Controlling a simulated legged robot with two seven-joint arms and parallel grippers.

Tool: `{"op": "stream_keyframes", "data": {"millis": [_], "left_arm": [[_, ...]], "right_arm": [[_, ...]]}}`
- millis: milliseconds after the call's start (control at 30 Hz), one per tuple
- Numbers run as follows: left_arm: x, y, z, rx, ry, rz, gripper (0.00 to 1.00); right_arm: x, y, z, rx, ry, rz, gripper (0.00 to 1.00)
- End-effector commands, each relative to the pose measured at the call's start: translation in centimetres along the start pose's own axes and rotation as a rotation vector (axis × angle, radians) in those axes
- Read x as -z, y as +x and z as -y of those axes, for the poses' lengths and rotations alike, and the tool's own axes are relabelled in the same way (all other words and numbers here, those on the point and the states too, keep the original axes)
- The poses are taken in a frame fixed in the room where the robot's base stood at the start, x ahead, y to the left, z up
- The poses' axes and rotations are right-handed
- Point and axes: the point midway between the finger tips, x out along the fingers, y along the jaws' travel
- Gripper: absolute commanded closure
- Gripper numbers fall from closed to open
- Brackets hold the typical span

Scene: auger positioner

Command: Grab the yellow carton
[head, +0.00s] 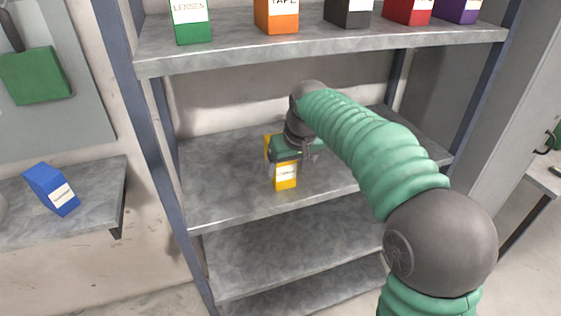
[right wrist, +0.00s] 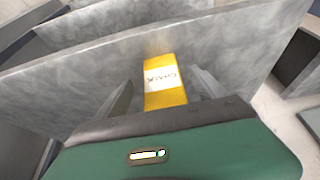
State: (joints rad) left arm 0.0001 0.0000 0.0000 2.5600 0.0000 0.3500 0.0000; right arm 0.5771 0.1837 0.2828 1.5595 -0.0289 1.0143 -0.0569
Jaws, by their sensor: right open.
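The yellow carton (head: 286,182) stands on the middle shelf of the rack, partly hidden behind my right gripper in the head view. It also shows in the right wrist view (right wrist: 160,98), with a white label reading "CHALK". My right gripper (head: 283,158) is at the carton, its jaws open. In the right wrist view the two fingers (right wrist: 163,97) are on either side of the carton, with the carton between them. I cannot tell whether either finger touches it. My left gripper is not in view.
The shelf (head: 225,190) around the carton is otherwise bare. The upper shelf (head: 330,42) holds green (head: 192,24), orange (head: 277,16), black, red and purple cartons. A blue carton (head: 50,188) lies on a side ledge (head: 98,190) at left. Rack posts (head: 160,130) flank the shelves.

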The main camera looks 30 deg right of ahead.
Motion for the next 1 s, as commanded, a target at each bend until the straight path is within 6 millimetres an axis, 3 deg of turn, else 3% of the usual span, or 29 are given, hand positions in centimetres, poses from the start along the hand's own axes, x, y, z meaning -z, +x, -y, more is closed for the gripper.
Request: {"op": "stream_keyframes", "data": {"millis": [100, 267, 400, 533, 800, 1000], "left_arm": [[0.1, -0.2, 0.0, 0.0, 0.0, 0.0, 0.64], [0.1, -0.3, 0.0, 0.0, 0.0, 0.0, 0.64], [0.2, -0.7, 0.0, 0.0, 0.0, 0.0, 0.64], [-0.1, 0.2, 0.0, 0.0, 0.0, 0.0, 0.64], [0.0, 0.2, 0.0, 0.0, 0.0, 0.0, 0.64], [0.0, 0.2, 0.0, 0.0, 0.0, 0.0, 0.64]], "right_arm": [[2.2, 0.9, 0.0, 0.001, -0.001, 0.0, 0.2], [3.6, 1.4, 0.2, 0.001, -0.002, -0.001, 0.2], [6.2, 2.5, 0.1, 0.001, 0.0, 0.0, 0.2], [5.8, 5.1, 0.0, 0.0, 0.0, 0.002, 0.2], [5.8, 5.4, 0.0, -0.001, 0.0, -0.002, 0.2], [5.8, 5.4, 0.1, -0.001, -0.001, -0.001, 0.46]]}}
